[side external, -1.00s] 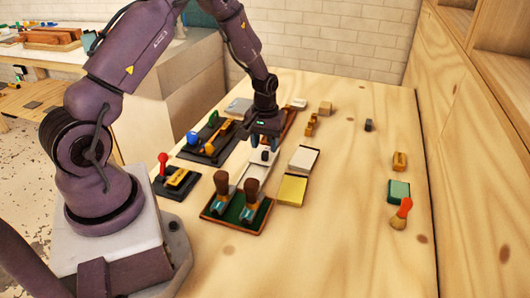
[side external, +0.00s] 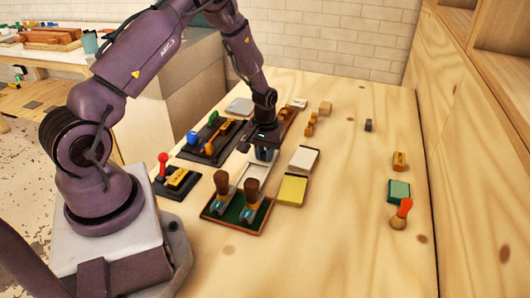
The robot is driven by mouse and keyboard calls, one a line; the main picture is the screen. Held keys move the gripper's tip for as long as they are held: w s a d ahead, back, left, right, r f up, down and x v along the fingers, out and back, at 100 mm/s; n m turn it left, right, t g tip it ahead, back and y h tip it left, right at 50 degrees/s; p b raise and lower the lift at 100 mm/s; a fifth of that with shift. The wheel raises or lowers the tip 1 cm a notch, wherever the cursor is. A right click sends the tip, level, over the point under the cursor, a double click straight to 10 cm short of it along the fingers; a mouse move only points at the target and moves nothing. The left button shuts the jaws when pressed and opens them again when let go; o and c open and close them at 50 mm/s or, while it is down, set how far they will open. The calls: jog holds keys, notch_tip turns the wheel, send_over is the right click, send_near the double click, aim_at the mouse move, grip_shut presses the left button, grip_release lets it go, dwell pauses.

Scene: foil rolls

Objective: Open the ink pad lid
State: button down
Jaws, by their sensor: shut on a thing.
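My gripper (side external: 264,154) is low over the far end of a flat white pad-like piece (side external: 253,174). It is shut where a small dark block stood; its fingers hide that block. I cannot tell whether the white piece is the ink pad or its lid. An open-looking pair of flat squares, one white (side external: 304,159) and one yellow (side external: 292,190), lies just to the right. A small teal-topped box (side external: 399,191), perhaps another pad, lies at the far right, away from my gripper.
Black trays with tools (side external: 213,140) lie to the left. An orange-handled tool (side external: 402,214) and a yellow block (side external: 399,161) lie right. The table's middle right is clear.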

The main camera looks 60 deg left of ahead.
aim_at(253, 173)
jog(key=s+d, duration=0.6)
jog(key=shift+s+d, duration=0.15)
jog(key=c, duration=1)
grip_release()
jog(key=shift+c, duration=0.2)
notch_tip(253, 173, up, 13)
